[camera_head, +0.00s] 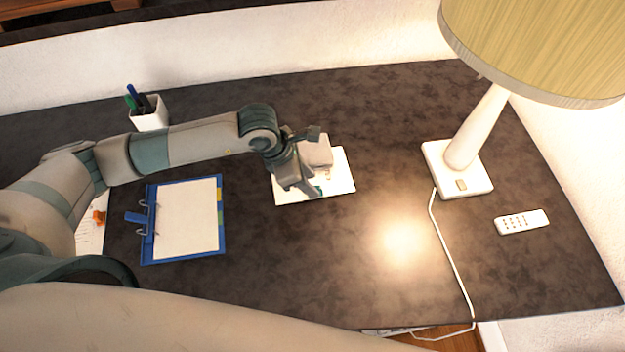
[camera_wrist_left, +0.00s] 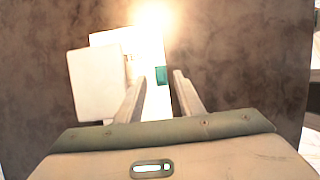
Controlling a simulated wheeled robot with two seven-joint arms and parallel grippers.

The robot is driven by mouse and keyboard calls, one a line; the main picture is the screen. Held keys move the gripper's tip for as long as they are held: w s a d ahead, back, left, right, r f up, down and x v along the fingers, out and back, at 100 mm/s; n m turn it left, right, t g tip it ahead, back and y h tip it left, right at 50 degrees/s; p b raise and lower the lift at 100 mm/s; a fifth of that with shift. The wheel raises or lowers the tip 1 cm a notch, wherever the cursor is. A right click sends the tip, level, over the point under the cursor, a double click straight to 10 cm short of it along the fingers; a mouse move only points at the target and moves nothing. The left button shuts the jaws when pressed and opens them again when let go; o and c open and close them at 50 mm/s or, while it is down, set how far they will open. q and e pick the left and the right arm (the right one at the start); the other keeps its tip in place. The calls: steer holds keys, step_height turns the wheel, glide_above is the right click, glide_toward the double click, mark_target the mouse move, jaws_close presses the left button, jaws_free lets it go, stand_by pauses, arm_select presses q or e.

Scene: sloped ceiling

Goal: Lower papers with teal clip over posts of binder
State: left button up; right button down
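The papers (camera_head: 340,180) lie on the dark desk right of the binder, with a teal clip (camera_head: 318,188) at their lower edge, partly hidden by my gripper. The papers also show in the left wrist view (camera_wrist_left: 150,52), with the teal clip (camera_wrist_left: 160,76) between and beyond the finger tips. My left gripper (camera_head: 308,188) is open above the papers, close to the clip; I cannot tell whether it touches. The blue binder (camera_head: 150,248) lies open with white sheets, metal posts (camera_head: 145,205) and a blue lever on its left side. My right gripper is not in view.
A whitish block (camera_head: 317,152) sits at the papers' upper part. A pen cup (camera_head: 150,116) stands at the back left. Papers with an orange clip (camera_head: 99,217) lie left of the binder. A lamp (camera_head: 470,140), its cord and a remote (camera_head: 521,221) are at right.

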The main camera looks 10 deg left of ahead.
arm_select(q)
steer(key=shift+x, duration=1.3)
jaws_close()
steer(key=shift+s+d+p, duration=0.25)
steer(key=shift+s+d, duration=0.35)
steer(key=shift+s, duration=0.65)
steer(key=shift+s+d+p, duration=0.3)
steer(key=shift+s+d, duration=0.3)
steer(key=shift+s, duration=0.7)
steer(key=shift+s+d+p, duration=0.25)
steer(key=shift+s+d, duration=0.35)
steer(key=shift+s, duration=0.65)
